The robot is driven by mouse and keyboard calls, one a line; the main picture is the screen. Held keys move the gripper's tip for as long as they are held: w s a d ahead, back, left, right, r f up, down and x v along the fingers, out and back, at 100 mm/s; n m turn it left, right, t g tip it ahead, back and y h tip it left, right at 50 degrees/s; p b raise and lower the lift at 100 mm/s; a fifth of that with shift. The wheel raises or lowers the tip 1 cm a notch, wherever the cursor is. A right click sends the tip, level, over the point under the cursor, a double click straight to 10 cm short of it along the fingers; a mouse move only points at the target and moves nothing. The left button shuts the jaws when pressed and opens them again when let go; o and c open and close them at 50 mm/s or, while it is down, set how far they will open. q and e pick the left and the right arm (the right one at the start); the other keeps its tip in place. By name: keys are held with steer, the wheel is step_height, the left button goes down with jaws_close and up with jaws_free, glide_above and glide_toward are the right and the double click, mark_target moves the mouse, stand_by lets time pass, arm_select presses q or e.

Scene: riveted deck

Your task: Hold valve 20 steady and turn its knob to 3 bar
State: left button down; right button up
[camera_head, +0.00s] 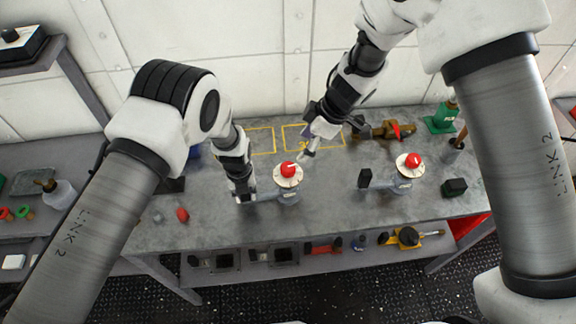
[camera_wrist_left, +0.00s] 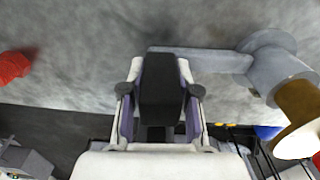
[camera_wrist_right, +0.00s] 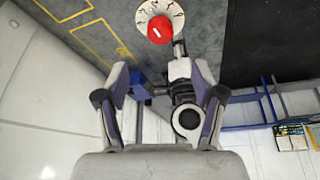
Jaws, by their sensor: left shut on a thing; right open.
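A grey valve (camera_head: 290,196) stands on the workbench with a red knob (camera_head: 289,169) on a pale round dial. Its arm runs left to a black grip (camera_wrist_left: 161,88). My left gripper (camera_head: 244,197) is shut on that grip, with one finger on each side in the left wrist view. My right gripper (camera_head: 303,155) is open and empty, just behind and above the red knob. In the right wrist view, the knob (camera_wrist_right: 160,30) lies beyond the open fingertips and shows a white pointer line. The dial marks are too small to read, and I see no valve number.
A second valve (camera_head: 404,183) with a red knob stands to the right, its black grip (camera_head: 364,178) pointing left. Yellow outlined areas (camera_head: 318,130) lie behind. A brass fitting (camera_head: 372,132), a green item (camera_head: 440,119) and a small red piece (camera_head: 182,215) are also on the bench.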

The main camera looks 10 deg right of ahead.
mark_target(288, 167)
steer(key=x, duration=1.1)
steer(key=shift+a+f, duration=0.1)
steer(key=shift+f, duration=0.3)
steer(key=c, duration=1.1)
